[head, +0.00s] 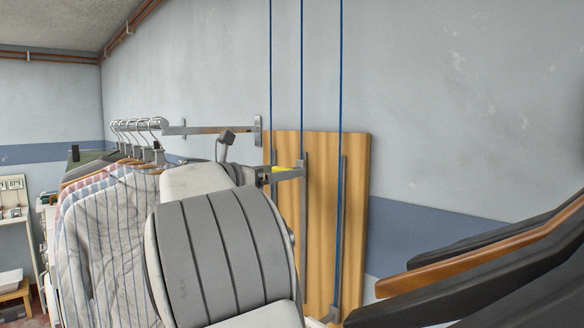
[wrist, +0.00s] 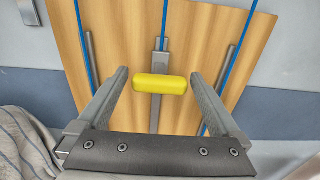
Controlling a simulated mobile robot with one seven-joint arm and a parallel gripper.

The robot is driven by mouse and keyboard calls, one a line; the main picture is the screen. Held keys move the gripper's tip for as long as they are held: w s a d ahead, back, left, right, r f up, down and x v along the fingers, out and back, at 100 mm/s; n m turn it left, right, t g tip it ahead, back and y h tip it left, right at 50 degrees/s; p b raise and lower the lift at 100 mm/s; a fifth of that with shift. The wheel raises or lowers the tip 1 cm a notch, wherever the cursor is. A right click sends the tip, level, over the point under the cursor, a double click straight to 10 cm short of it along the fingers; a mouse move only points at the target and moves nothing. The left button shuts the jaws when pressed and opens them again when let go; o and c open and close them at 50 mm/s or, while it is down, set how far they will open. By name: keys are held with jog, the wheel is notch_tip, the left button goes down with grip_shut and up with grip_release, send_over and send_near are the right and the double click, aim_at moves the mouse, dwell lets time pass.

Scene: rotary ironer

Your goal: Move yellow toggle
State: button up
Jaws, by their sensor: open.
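The yellow toggle (wrist: 161,84) is a short, rounded bar lying crosswise in front of a grey metal strip on a wooden board (wrist: 190,30). My gripper (wrist: 158,78) is open, with one finger to the left and one to the right of the toggle. In the wrist view a small gap shows at each end of the toggle, and the fingers do not appear to touch it. In the head view only a bit of yellow (head: 279,169) shows by my gripper's fingers (head: 289,175), which hide most of it.
Blue vertical cables (head: 302,70) run in front of the board, beside grey metal strips. Striped shirts (head: 105,235) hang from a wall rail (head: 210,130) at the left. Dark and wooden hangers (head: 480,258) reach in at the right. The wall above is bare.

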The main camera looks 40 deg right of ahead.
jog(key=shift+w+d, duration=0.15)
jog(key=shift+d, duration=1.65)
grip_shut()
